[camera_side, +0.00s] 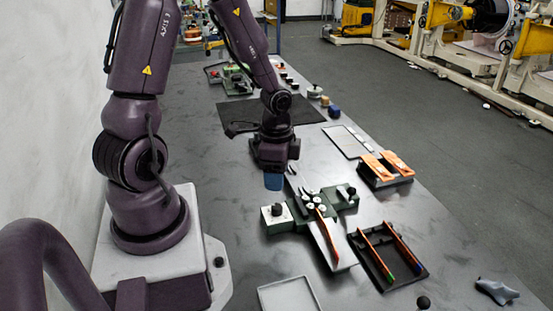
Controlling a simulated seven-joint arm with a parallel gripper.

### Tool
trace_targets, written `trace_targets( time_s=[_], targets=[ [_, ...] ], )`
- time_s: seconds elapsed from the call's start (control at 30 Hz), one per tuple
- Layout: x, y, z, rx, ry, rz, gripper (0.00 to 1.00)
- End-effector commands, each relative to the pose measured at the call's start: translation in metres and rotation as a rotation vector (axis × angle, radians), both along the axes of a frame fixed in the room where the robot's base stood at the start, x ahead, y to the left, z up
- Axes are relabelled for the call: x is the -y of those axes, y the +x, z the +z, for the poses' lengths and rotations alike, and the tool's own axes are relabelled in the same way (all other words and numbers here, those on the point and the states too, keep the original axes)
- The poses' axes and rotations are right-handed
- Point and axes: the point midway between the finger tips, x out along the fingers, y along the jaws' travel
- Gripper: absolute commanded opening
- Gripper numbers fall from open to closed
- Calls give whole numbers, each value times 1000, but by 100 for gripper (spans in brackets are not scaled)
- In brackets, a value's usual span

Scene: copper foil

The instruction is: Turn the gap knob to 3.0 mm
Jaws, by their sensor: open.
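A green roller device (297,216) stands on the bench below my gripper, with pale rollers (312,203) in its middle. A dark knob (277,209) sits on a white plate at its left end. A black round part (351,191) shows at its right end. I cannot tell which is the gap knob, and no scale reading is legible. A copper strip (327,240) lies on a pale plate at the front of the device. My gripper (273,182) points down with blue fingertips, open, above and behind the device and apart from it.
A black tray (375,275) with several strips lies to the right. Orange pieces (388,165) rest on a black block behind it. A pale tray (290,296) is in front, and a grey cloth (497,291) lies far right. A black mat (225,112) lies behind.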

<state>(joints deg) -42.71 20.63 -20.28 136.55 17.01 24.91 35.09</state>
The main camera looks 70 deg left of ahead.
Motion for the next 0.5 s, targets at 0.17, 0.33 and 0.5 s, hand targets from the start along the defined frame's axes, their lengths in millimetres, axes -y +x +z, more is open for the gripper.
trace_targets(
  time_s=[0.17,0.33,0.5],
  targets=[
    [-1,0,27,3,3,2,54],
    [0,0,37,1,0,-1,54],
    [0,0,38,0,-1,-2,54]
  ],
)
